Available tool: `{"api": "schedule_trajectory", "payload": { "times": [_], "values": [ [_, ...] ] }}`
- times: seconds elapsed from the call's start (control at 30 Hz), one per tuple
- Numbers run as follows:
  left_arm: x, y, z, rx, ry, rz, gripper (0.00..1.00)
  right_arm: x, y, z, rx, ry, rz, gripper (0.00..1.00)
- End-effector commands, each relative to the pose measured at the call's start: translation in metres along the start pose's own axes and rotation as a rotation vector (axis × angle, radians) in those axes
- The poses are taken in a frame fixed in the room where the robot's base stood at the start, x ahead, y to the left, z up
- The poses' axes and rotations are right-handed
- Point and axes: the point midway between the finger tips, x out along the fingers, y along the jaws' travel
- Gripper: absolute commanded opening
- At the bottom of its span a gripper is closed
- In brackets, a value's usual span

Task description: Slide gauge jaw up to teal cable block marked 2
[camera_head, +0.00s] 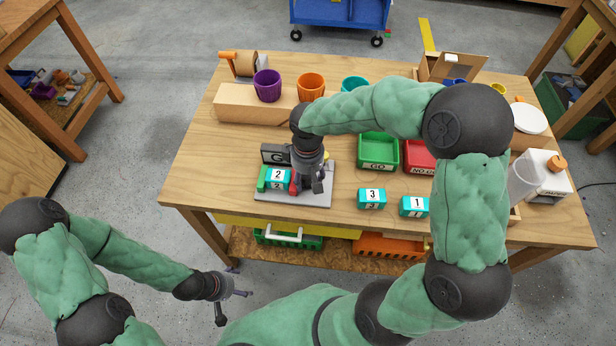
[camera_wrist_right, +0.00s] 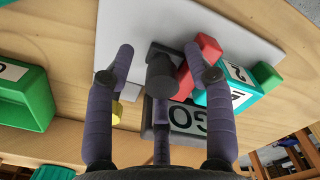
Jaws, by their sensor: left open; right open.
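The teal block marked 2 (camera_head: 278,176) sits on the gauge's grey plate (camera_head: 310,198), beside the green stop (camera_head: 262,178). It also shows in the right wrist view (camera_wrist_right: 232,92). The red jaw (camera_wrist_right: 207,48) is on the block's other side; a finger partly hides it, so I cannot tell whether they touch. My right gripper (camera_head: 314,184) is open over the gauge. My left gripper (camera_head: 224,287) is open and empty, low in front of the table.
Teal blocks marked 3 (camera_head: 371,198) and 1 (camera_head: 413,206) stand right of the gauge. Behind them are a green GO bin (camera_head: 378,152) and a red bin (camera_head: 415,157). A dark GO sign (camera_wrist_right: 188,118) stands at the gauge. A wooden block (camera_head: 240,103) and cups line the back.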

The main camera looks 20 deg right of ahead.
Motion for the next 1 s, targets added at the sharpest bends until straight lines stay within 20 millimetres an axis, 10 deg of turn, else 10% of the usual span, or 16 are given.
{"api": "schedule_trajectory", "payload": {
  "times": [1.0],
  "values": [
    [-0.044, 0.016, 0.002, 0.000, 0.000, 0.000, 0.78, -0.058, 0.001, -0.002, 0.001, 0.005, 0.001, 0.57]
  ]
}}
